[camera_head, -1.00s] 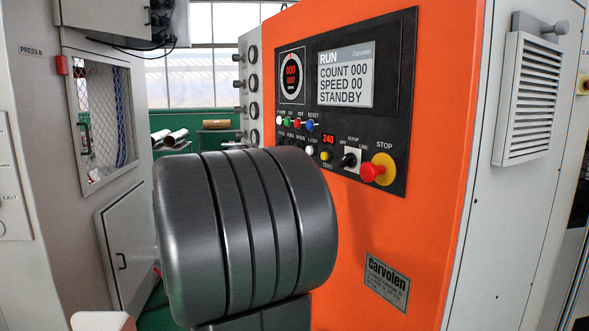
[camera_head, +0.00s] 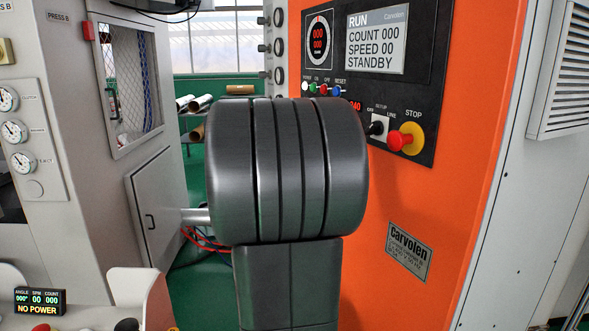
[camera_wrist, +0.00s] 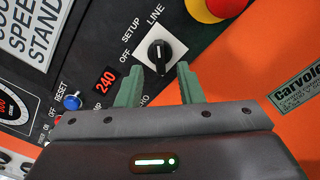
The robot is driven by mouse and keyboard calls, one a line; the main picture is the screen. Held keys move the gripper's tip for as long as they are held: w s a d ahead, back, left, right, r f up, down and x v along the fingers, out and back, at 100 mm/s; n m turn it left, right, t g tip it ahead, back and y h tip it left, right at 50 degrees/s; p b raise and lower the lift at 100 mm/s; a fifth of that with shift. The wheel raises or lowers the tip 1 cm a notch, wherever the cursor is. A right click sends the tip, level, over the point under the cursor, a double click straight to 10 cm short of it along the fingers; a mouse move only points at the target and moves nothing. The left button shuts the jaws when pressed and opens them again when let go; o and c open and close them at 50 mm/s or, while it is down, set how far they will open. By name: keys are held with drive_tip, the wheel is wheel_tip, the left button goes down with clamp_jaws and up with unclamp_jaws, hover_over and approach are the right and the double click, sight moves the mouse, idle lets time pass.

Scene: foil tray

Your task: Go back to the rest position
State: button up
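My gripper (camera_wrist: 167,78) shows in the wrist view with its two green fingers apart and nothing between them. The fingertips are just below the black selector knob (camera_wrist: 161,58) on its white plate; whether they touch it I cannot tell. The knob carries the labels OFF, SETUP and LINE around it. It also shows in the head view (camera_head: 377,127), to the right of my dark arm. My arm covers the middle of the head view and hides the gripper there.
The red STOP button (camera_head: 400,140) on its yellow base is right of the knob. The panel display (camera_head: 377,38) reads RUN and STANDBY. The orange machine (camera_head: 460,165) stands close behind my arm. A grey press cabinet (camera_head: 80,180) is at left, with a NO POWER display (camera_head: 39,302) at lower left.

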drive_tip(key=x, duration=0.4)
drive_tip(key=shift+w+d+p, duration=0.15)
drive_tip(key=shift+d+p, duration=0.1)
drive_tip(key=shift+p, duration=0.05)
